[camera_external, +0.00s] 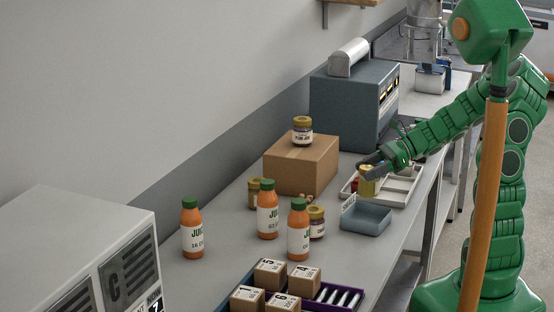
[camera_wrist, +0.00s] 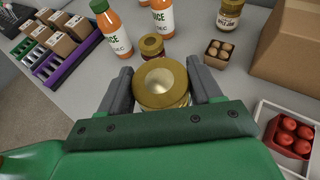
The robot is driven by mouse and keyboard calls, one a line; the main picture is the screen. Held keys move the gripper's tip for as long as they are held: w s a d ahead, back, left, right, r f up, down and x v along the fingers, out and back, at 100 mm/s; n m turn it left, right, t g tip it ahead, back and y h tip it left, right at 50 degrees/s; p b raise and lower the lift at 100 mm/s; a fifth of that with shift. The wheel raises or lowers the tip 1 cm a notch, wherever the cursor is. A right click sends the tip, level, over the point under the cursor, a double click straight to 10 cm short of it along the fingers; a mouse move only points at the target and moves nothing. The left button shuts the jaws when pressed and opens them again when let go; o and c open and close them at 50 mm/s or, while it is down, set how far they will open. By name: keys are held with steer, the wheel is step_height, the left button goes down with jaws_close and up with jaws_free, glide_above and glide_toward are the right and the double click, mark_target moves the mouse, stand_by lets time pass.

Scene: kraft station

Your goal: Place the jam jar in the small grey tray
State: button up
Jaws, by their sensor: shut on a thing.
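My gripper (camera_external: 369,168) is shut on a gold-lidded jar (camera_external: 368,187), held upright above the bench behind the small grey tray. In the wrist view the round gold lid (camera_wrist: 160,82) sits between both fingers of my gripper (camera_wrist: 160,88), and its label is hidden. The small grey tray (camera_external: 366,219) lies on the bench near its front edge and looks empty; I cannot make it out in the wrist view. Another gold-lidded jar (camera_external: 302,130), marked as plum jam, stands on a cardboard box (camera_external: 300,163).
Several orange juice bottles (camera_external: 267,209) and two more gold-lidded jars (camera_external: 316,221) stand left of the grey tray. A white tray (camera_external: 402,187) lies behind it, with a red punnet (camera_wrist: 287,137) in it. A purple crate (camera_external: 331,298) holds small boxes at the front.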

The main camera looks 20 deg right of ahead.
steer(key=shift+f, duration=4.5)
steer(key=shift+f, duration=0.1)
steer(key=o, duration=1.3)
steer(key=shift+o, duration=0.2)
